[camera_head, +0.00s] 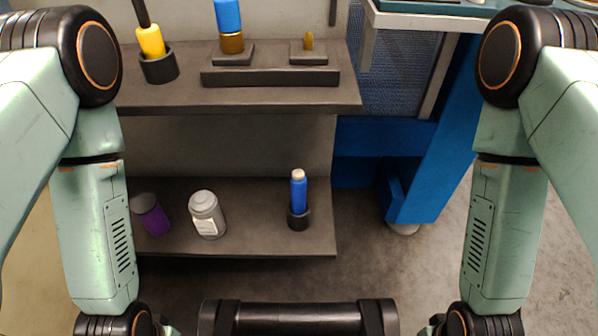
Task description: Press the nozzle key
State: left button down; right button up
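I cannot make out a part that is clearly the nozzle key. On the upper shelf, a blue cylinder with a copper-brown lower part (229,20) stands on a dark holder, cut off by the top edge. A small brass-coloured piece (309,41) stands upright on a dark block to its right. Both sit on one long dark base (270,77). My two arms hang down at the left and right sides. Their grippers are below the bottom edge, out of view.
A yellow-handled tool (151,41) stands in a black cup. The lower shelf (260,222) holds a purple jar (152,216), a grey labelled bottle (207,213) and a blue bottle (298,190) in a dark cup. A blue frame (433,165) stands right; floor (385,270) before it is clear.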

grip_shut()
dwell(1.3)
